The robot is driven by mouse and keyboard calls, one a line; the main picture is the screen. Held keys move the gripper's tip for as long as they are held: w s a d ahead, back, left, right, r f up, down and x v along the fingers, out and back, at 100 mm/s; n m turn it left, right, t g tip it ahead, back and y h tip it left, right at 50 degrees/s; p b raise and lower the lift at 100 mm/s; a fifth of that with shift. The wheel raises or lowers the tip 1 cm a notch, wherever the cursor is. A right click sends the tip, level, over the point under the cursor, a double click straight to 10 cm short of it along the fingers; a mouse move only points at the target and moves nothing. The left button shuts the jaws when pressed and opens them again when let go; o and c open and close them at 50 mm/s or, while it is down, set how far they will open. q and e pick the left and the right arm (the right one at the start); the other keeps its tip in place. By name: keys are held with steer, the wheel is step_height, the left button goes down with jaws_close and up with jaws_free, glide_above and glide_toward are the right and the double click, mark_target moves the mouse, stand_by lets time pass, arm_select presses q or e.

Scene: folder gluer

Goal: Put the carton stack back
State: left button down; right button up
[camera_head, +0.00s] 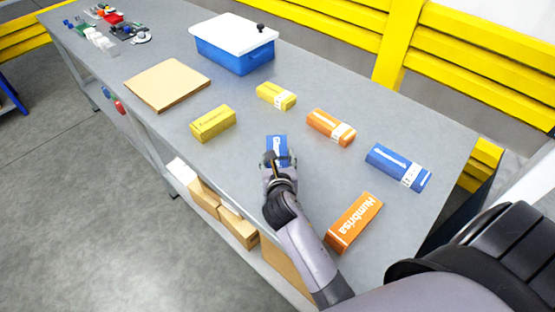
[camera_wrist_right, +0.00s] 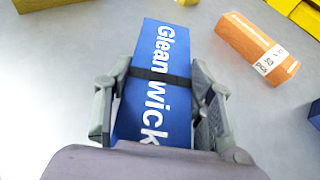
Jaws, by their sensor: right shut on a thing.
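My right gripper (camera_head: 280,161) is shut on a blue carton stack (camera_head: 276,142) at the middle of the grey table. In the right wrist view the fingers of my right gripper (camera_wrist_right: 160,105) press on both long sides of the blue stack (camera_wrist_right: 163,65). The stack has a dark band around it and white lettering reading "Gleanwick". Its near end is hidden by the gripper. I cannot tell whether it touches the table. My left gripper is not in view.
Other banded stacks lie on the table (camera_head: 160,130): yellow (camera_head: 213,124), light yellow (camera_head: 276,96), orange (camera_head: 331,127), blue (camera_head: 398,167) and orange "Humbrisa" (camera_head: 354,223). A blue box with a white lid (camera_head: 233,48) and a brown board (camera_head: 167,84) stand farther back.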

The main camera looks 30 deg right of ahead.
steer(key=o, duration=1.4)
steer(key=shift+c, duration=0.2)
steer(key=v, duration=1.2)
